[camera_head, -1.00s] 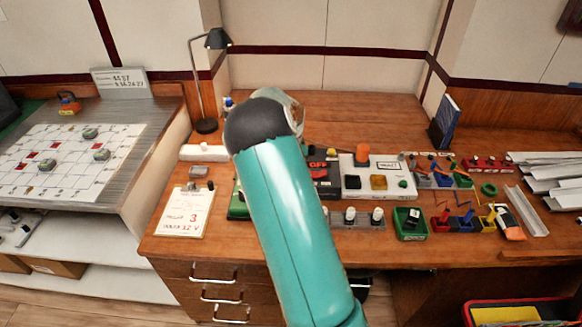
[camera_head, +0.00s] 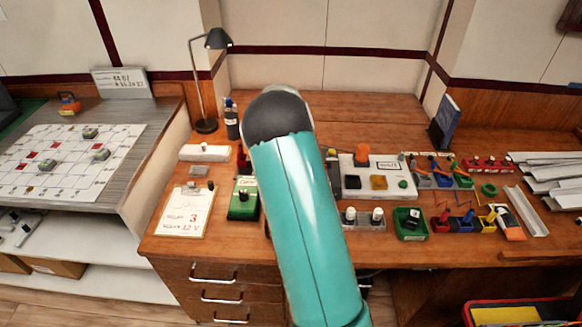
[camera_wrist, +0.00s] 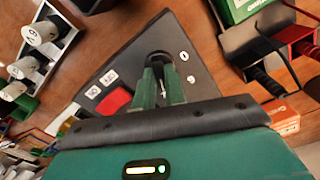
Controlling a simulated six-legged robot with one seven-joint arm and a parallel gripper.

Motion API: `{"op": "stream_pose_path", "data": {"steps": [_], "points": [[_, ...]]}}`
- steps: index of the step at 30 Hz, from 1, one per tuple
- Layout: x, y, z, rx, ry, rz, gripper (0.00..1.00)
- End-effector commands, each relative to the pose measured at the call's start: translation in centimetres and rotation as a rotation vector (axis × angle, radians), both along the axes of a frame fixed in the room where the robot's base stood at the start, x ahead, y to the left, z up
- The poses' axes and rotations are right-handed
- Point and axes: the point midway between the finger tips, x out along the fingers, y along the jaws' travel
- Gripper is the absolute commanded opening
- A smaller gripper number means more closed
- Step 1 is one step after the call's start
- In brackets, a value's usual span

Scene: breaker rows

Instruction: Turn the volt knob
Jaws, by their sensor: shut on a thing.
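In the wrist view a dark panel (camera_wrist: 196,75) with a red display or button (camera_wrist: 114,101) and small white labels carries a black knob (camera_wrist: 160,60). My gripper (camera_wrist: 158,78) is shut on this knob, with a green finger on each side of it. I cannot read a volt label there. In the head view my arm hides the gripper, the knob and nearly all of the panel. A paper card (camera_head: 186,211) at the left of the desk shows a red 3 and 12 V.
A green box (camera_head: 243,198) stands left of my arm, with a bottle (camera_head: 232,120) behind. A white panel with an orange knob (camera_head: 361,153), a green bin (camera_head: 409,224) and coloured bins crowd the right. The back of the wooden desk (camera_head: 375,112) is clear.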

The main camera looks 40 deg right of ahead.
Motion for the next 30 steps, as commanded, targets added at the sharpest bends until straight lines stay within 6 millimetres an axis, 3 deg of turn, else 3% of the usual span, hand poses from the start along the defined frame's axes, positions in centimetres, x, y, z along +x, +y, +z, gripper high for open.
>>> {"op": "stream_pose_path", "data": {"steps": [3, 4, 7, 16, 20, 30], "points": [[0.0, 0.1, 0.0, 0.002, 0.0, 0.0, 0.0], [0.0, 0.1, 0.0, 0.002, 0.0, 0.0, 0.14], [0.0, 0.1, 0.0, 0.002, 0.0, 0.0, 0.33], [0.0, 0.0, 0.1, 0.0, 0.0, -0.001, 0.34], [0.1, 0.0, 1.0, 0.0, -0.002, -0.001, 0.34], [0.1, 0.0, 7.9, -0.001, -0.005, 0.0, 0.34]]}}
